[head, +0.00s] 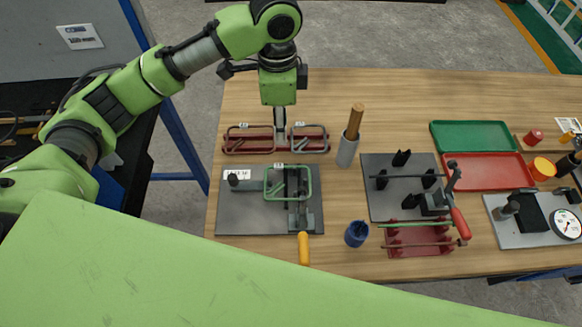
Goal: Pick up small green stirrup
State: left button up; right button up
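A small green rectangular stirrup (268,183) lies on the grey fixture plate (252,219) at the left of the table, around dark clamp parts, with a white tag on its far side. My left gripper (281,139) points straight down over the long red rack (262,149) behind that plate. It is between two thin bent frames with white tags on the rack, one at the left (243,126) and one at the right (310,126). Its fingers look narrow and close together, but whether they hold anything is too small to tell. My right gripper is out of view.
A grey cup with wooden rods (347,151) stands right of the rack. A blue cup (356,234) and an orange handle (303,249) are near the front edge. A second fixture plate (383,206), a red stand (418,240), and green (471,134) and red (487,171) trays are to the right.

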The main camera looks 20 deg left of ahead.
pick_arm(q)
jog(key=p, duration=0.1)
send_over(281, 165)
notch_tip(281, 165, down, 7)
jog(key=shift+w+f, duration=0.1)
jog(key=shift+w, duration=0.05)
jog(key=shift+f, duration=0.3)
jog(key=shift+d+f, duration=0.1)
jog(key=shift+f, duration=0.15)
jog(key=f, duration=0.1)
jog(key=f+p, duration=0.2)
jog(key=f, duration=0.1)
jog(key=shift+s+f, duration=0.1)
jog(key=shift+s, duration=0.2)
jog(key=shift+f, duration=0.4)
jog(key=shift+w, duration=0.1)
grip_shut()
